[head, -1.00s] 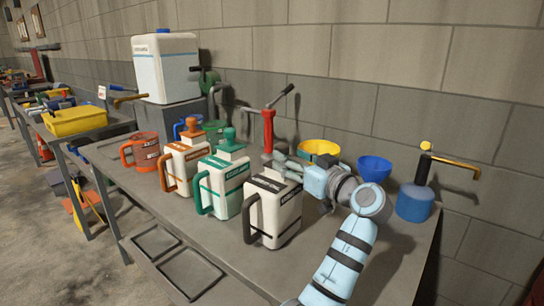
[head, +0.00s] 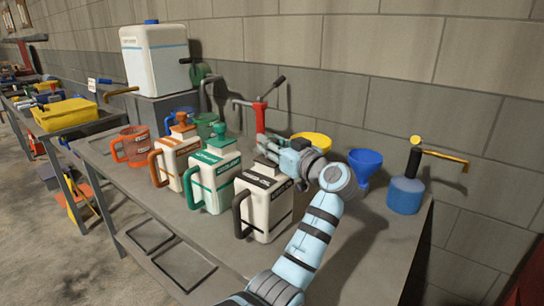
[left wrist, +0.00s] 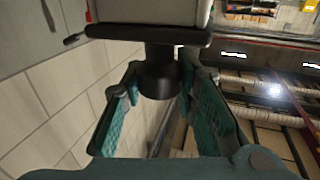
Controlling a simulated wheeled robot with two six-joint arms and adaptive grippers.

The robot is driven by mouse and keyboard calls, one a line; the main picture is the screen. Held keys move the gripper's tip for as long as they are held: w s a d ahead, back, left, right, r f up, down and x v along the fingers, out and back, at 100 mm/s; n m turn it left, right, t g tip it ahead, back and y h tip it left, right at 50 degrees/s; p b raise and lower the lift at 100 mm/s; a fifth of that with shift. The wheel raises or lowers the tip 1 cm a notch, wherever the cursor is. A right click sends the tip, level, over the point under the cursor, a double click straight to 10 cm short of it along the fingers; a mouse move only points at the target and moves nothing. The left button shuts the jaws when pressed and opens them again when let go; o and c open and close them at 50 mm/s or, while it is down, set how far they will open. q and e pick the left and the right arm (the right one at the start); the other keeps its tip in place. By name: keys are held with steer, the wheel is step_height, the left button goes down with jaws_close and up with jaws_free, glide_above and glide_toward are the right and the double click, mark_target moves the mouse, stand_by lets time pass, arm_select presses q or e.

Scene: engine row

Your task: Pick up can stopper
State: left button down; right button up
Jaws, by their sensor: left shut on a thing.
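A white can (head: 266,213) with a dark handle and black markings stands at the right end of a row of similar cans on the bench. My left gripper (head: 270,150) is at its top, coming from the right. In the left wrist view, the gripper (left wrist: 158,75) has its teal fingers on either side of a black stopper (left wrist: 160,84), shut on it. A wide black flange and a pale grey block show above it. In the head view the gripper largely hides the stopper; I cannot tell whether it is clear of the can. My right gripper is not in view.
A green-handled can (head: 214,180) and an orange-handled can (head: 175,160) stand left of it, each with a coloured stopper. A red pump (head: 261,117), yellow funnel (head: 316,139), blue funnel (head: 364,163) and blue bottle (head: 405,195) stand near. The front right bench is clear.

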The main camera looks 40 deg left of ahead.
arm_select(q)
step_height(320, 180, up, 20)
steer(key=p, duration=0.2)
steer(key=shift+p, duration=0.3)
steer(key=c, duration=1.8)
jaws_free()
jaws_close()
step_height(320, 180, up, 5)
steer(key=p, duration=0.5)
